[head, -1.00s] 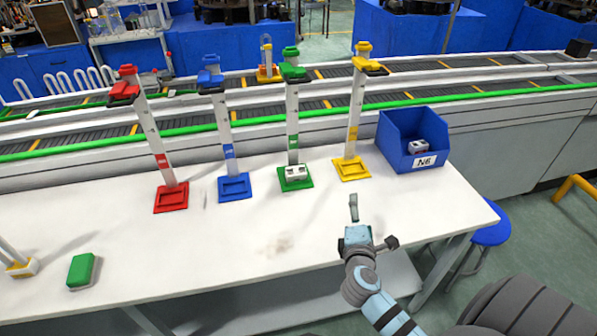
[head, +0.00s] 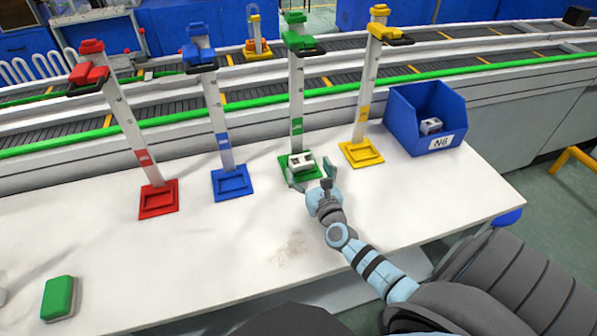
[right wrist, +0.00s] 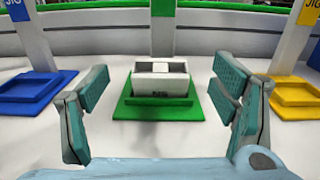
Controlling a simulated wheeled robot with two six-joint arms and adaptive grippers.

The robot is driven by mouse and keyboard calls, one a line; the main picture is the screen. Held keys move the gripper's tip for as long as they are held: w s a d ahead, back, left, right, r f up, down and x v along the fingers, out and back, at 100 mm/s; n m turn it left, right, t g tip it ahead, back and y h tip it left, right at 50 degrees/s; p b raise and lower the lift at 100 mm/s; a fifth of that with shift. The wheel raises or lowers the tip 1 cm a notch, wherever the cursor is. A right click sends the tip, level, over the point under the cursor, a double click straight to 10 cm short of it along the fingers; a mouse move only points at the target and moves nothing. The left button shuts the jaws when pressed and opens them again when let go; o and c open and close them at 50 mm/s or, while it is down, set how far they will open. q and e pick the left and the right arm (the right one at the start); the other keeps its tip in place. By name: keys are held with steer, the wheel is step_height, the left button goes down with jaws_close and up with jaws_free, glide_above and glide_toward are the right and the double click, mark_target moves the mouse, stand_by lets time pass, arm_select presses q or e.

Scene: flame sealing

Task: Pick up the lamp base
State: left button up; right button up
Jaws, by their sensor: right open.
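The lamp base, a small white-grey block (head: 301,162), sits on the green jig's base plate (head: 284,160) at the foot of its post. In the right wrist view the lamp base (right wrist: 160,78) stands upright ahead, with the green plate (right wrist: 112,112) around it. My right gripper (head: 310,184) is just in front of the green plate. In the right wrist view its two fingers (right wrist: 163,118) are spread wide, one on each side of the lamp base, with nothing between them. My left gripper is out of view.
A red jig (head: 159,199) and a blue jig (head: 232,183) stand to the left, a yellow jig (head: 361,152) to the right. A blue bin (head: 437,142) marked N6 holds another white block (head: 431,126). A green block (head: 59,298) lies front left.

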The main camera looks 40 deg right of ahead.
mark_target(300, 155)
steer(key=shift+w+d+f, duration=0.4)
steer(key=shift+w+f, duration=0.05)
steer(key=shift+w, duration=0.1)
steer(key=x, duration=0.2)
steer(key=b+x, duration=0.1)
steer(key=x, duration=0.3)
steer(key=shift+a+f+b, duration=0.2)
steer(key=shift+f+b, duration=0.2)
steer(key=shift+w+d+r, duration=0.1)
steer(key=shift+w+d, duration=0.05)
steer(key=shift+w, duration=0.2)
steer(key=shift+s+r, duration=0.1)
steer(key=shift+r, duration=0.1)
steer(key=shift+c, duration=1.2)
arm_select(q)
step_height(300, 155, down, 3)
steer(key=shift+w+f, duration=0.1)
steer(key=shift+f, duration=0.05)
arm_select(e)
steer(key=c, duration=1)
steer(key=shift+r, duration=0.1)
steer(key=shift+c, duration=0.2)
